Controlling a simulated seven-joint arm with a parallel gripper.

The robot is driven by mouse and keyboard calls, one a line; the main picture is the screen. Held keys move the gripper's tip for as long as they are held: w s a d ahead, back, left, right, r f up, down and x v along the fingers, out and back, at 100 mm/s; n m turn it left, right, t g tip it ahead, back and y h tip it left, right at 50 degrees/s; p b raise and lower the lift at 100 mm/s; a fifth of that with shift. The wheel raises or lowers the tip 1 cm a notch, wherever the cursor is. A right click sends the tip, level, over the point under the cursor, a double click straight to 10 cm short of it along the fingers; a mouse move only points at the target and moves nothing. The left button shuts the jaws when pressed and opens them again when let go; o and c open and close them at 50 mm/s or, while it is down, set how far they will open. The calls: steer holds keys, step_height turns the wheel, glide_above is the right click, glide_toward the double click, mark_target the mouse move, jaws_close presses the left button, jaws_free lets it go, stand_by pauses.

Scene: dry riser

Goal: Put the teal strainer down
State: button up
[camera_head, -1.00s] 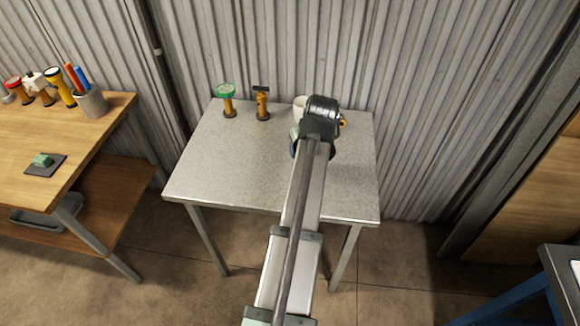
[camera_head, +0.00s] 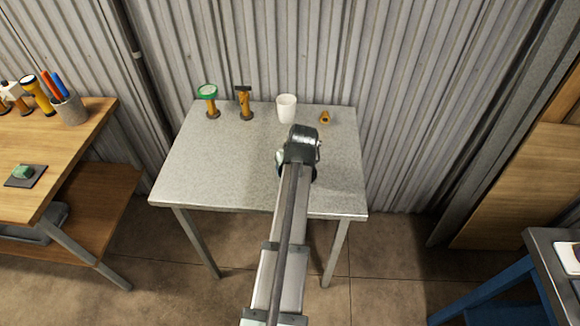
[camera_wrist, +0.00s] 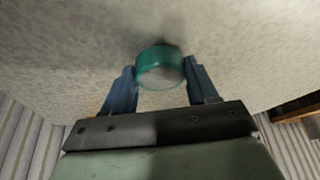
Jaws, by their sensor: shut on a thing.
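The teal strainer (camera_wrist: 161,54) shows in the wrist view as a short round teal piece with a pale, greyish face. My gripper (camera_wrist: 160,68) is shut on it, with one blue finger at each side. A grey speckled tabletop fills the view beyond it; I cannot tell whether the strainer touches it. In the head view my arm's end is over the middle right of the grey table (camera_head: 215,165), and it hides the fingers and the strainer.
Along the table's back edge stand a green-topped tool (camera_head: 208,100) with an orange handle, an orange tool with a dark head (camera_head: 244,102), a white cup (camera_head: 287,108) and a small orange piece (camera_head: 325,118). A corrugated wall (camera_head: 300,50) rises behind.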

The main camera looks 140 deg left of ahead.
steer(key=shift+f, duration=0.1)
steer(key=o, duration=1.1)
steer(key=v, duration=1.1)
steer(key=shift+w, duration=0.1)
steer(key=shift+o, duration=0.4)
steer(key=shift+w+d+r, duration=0.1)
steer(key=shift+w+r, duration=0.05)
steer(key=shift+r, duration=0.4)
